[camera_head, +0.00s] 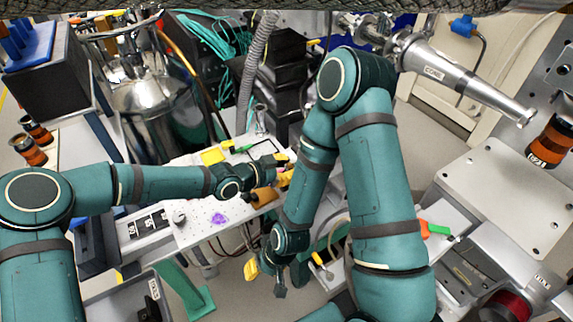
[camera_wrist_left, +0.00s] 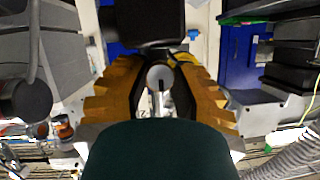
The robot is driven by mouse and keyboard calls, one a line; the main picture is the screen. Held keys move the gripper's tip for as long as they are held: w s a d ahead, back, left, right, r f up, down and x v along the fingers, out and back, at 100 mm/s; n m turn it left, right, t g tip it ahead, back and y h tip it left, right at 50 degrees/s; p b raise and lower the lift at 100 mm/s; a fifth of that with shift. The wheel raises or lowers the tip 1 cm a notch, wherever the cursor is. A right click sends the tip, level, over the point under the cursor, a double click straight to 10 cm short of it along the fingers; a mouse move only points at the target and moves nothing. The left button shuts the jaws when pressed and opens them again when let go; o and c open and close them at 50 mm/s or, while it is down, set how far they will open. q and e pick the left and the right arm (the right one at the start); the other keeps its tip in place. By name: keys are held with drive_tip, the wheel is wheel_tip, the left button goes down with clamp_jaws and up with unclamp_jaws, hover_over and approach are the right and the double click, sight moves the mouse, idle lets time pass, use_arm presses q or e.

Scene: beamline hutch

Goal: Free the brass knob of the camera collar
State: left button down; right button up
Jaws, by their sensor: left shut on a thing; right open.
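My left gripper (camera_head: 281,171) is over the far right end of the white perforated table (camera_head: 190,230). In the left wrist view its ridged yellow fingers (camera_wrist_left: 160,95) stand either side of a grey round piece with a dark slot (camera_wrist_left: 159,75), and it is shut on this piece. I cannot tell whether the piece belongs to the camera collar. A dark block (camera_wrist_left: 150,20) is just beyond the fingertips. No brass-coloured knob can be made out for sure; an orange-brown piece (camera_head: 263,196) shows beside the left gripper. My right gripper (camera_head: 265,276) is open and lower, clear of the table.
A silver tapered tube (camera_head: 450,75) slants across the upper right. A metal plate with holes (camera_head: 505,190) and an orange-and-green object (camera_head: 430,229) are at the right. A steel vessel (camera_head: 150,105) and black boxes (camera_head: 285,70) stand behind the table. Floor shows below the right gripper.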

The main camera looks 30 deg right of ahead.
use_arm(q)
drive_tip(key=shift+r+n+g+p, duration=0.15)
drive_tip(key=shift+n+g+p, duration=0.15)
drive_tip(key=n+g+b, duration=0.1)
drive_tip(key=n+b, duration=0.1)
drive_tip(key=b, duration=0.1)
drive_tip(key=shift+w+g, duration=0.15)
drive_tip(key=shift+g, duration=0.15)
drive_tip(key=shift+n+g+b, duration=0.3)
drive_tip(key=shift+n+b, duration=0.3)
drive_tip(key=shift+b, duration=0.05)
drive_tip(key=shift+r, duration=0.1)
drive_tip(key=c, duration=0.7)
unclamp_jaws()
drive_tip(key=shift+c, duration=0.2)
drive_tip(key=shift+a, duration=0.1)
drive_tip(key=v, duration=1.1)
drive_tip(key=shift+a, duration=0.45)
